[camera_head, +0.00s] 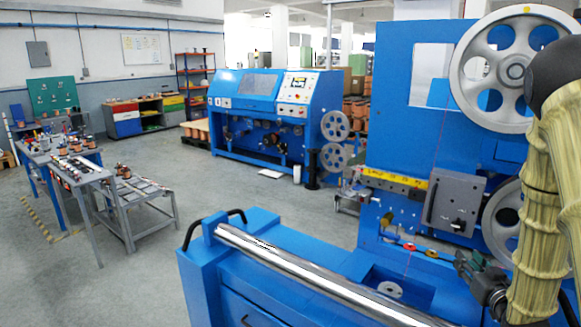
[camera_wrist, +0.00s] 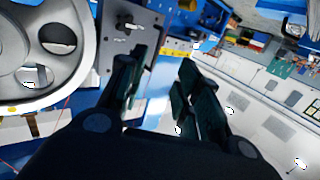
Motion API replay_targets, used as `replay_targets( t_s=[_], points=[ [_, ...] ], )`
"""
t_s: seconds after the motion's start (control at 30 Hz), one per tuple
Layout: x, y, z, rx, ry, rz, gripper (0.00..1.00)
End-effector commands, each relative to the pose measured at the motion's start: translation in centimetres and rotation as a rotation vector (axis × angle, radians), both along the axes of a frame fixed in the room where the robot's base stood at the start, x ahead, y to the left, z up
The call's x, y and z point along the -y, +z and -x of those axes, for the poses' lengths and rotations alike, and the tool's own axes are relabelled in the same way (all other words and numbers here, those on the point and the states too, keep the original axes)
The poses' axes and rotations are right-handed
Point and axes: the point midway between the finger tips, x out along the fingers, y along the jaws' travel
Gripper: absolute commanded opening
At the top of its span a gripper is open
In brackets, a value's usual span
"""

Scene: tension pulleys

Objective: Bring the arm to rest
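My arm (camera_head: 537,200), in a ribbed tan cover, hangs down along the right edge of the head view. My gripper (camera_head: 468,262) is at its lower end, in front of the blue pulley machine (camera_head: 400,110) and right of the small coloured pulleys. In the wrist view my gripper (camera_wrist: 160,75) shows two dark fingers standing apart with nothing between them. The wrist picture is tilted. Part of my gripper is small and dark in the head view.
A large grey wheel (camera_head: 510,68) and a lower wheel (camera_head: 503,222) are close to my arm. Small red and yellow pulleys (camera_head: 420,250) sit on the machine. A shiny roller (camera_head: 310,272) lies in front. Workbenches (camera_head: 75,165) stand left, with open floor (camera_head: 260,190) between.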

Motion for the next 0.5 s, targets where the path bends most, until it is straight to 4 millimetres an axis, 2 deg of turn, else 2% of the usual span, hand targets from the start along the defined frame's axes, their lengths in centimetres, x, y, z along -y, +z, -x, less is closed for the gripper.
replay_targets(
  t_s=[0.27, 0.37, 0.47, 0.5],
  points=[
    [-3.0, -6.0, 0.9, -0.145, -0.006, -0.019, 0.34],
    [-4.5, -8.9, 1.5, -0.216, -0.008, -0.026, 0.34],
    [-6.7, -12.7, 2.6, -0.312, -0.006, -0.035, 0.34],
    [-7.7, -14.5, 3.4, -0.360, -0.007, -0.041, 0.34]
  ],
)
